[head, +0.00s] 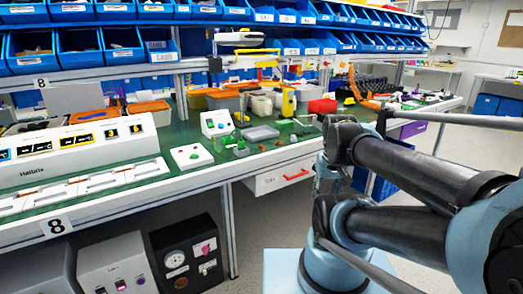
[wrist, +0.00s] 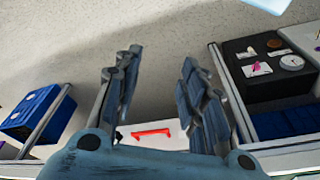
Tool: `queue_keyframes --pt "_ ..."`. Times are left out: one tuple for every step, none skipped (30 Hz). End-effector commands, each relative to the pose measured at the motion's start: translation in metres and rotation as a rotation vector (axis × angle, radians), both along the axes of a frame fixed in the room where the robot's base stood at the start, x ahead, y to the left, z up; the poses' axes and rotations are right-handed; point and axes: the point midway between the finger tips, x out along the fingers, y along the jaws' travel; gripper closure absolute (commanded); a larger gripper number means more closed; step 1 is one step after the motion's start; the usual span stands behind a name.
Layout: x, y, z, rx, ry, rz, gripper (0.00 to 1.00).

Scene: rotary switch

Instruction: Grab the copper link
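I cannot make out the copper link for certain in either view; the small parts on the green bench top (head: 235,165) are too small to tell apart. My gripper (wrist: 160,58) is open and empty in the wrist view. Its two fingers stand well apart, with grey floor and a white drawer front with a red handle (wrist: 152,132) showing beyond them. In the head view my arm fills the right side, in front of the bench, and the gripper cannot be seen there.
On the bench stand a white box with a green button (head: 192,156), a white control box (head: 217,124), a grey tray (head: 261,133) and a long white Heliotix unit (head: 75,150). Blue bins (head: 85,50) line the shelves above. Dark and grey boxes (head: 187,255) stand underneath. Floor at right is open.

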Motion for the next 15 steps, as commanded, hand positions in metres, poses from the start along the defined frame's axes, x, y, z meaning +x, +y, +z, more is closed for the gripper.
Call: queue_keyframes --pt "0.007 0.002 0.008 0.000 0.004 0.009 0.62" --pt "0.012 0.004 0.013 0.000 0.007 0.014 0.62" --pt "0.018 0.007 0.019 0.000 0.011 0.023 0.62" --pt "0.023 0.009 0.025 0.000 0.014 0.031 0.62" --pt "0.029 0.011 0.031 0.000 0.018 0.038 0.62" --pt "0.037 0.014 0.038 0.000 0.024 0.049 0.62" --pt "0.043 0.016 0.044 0.000 0.028 0.058 0.62" --pt "0.049 0.019 0.050 -0.001 0.032 0.065 0.62" --pt "0.058 0.022 0.057 -0.001 0.037 0.077 0.62" --pt "0.064 0.025 0.061 -0.002 0.040 0.085 0.62" --pt "0.071 0.028 0.066 -0.001 0.046 0.093 0.62" --pt "0.080 0.032 0.072 -0.003 0.051 0.104 0.62" --pt "0.087 0.036 0.076 -0.002 0.056 0.113 0.62" --pt "0.093 0.039 0.081 -0.003 0.060 0.121 0.62" --pt "0.102 0.044 0.086 -0.003 0.065 0.132 0.62"
